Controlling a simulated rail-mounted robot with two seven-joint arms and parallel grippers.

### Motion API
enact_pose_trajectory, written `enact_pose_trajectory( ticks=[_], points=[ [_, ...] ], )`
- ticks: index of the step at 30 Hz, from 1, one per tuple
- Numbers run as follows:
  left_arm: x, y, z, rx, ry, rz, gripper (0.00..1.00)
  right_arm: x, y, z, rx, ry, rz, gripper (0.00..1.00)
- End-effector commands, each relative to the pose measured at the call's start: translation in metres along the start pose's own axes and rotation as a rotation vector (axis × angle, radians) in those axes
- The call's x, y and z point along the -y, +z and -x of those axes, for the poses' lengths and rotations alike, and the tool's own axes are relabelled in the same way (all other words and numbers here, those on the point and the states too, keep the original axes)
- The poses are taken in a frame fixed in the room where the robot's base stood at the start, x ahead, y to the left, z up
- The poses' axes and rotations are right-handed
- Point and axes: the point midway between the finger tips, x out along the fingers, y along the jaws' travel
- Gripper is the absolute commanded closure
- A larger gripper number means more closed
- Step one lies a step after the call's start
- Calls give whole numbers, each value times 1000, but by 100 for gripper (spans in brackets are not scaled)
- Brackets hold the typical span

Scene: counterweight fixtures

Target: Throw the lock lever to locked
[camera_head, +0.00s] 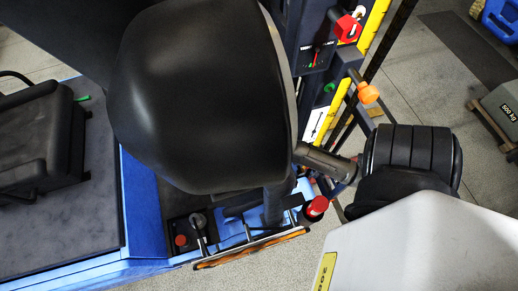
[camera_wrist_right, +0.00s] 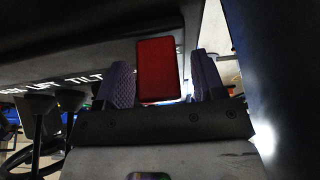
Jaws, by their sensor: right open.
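In the right wrist view a red rectangular block (camera_wrist_right: 160,68), which looks like a lever handle, stands between the fingers of my right gripper (camera_wrist_right: 160,80). The gripper is open, with a finger on each side of the block. I cannot tell whether either finger touches it. In the head view a red-topped part (camera_head: 316,206) is by the console's right end, and a red handle (camera_head: 347,27) is on a dark panel higher up. I cannot tell which is the lock lever. My left gripper is not in view.
A panel lettered LIFT and TILT (camera_wrist_right: 85,78) lies behind the block, with black lever knobs (camera_wrist_right: 72,99) at left. In the head view a large black rounded shape hides much of the console. An orange knob (camera_head: 368,93) and a black seat (camera_head: 38,140) flank it.

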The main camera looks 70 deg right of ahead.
Motion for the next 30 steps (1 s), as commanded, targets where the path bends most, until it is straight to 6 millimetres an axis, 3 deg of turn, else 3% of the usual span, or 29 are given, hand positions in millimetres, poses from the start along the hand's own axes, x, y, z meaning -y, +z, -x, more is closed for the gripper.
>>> enact_pose_trajectory(
  ticks=[2,15,20,30],
  points=[
    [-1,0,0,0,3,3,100,0,0,0,0,0,0,43],
    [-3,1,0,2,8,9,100,0,0,0,0,0,0,85],
    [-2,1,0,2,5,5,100,0,-2,0,29,-2,5,86],
    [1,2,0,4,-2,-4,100,-1,-11,-9,367,0,4,86]
  ],
)
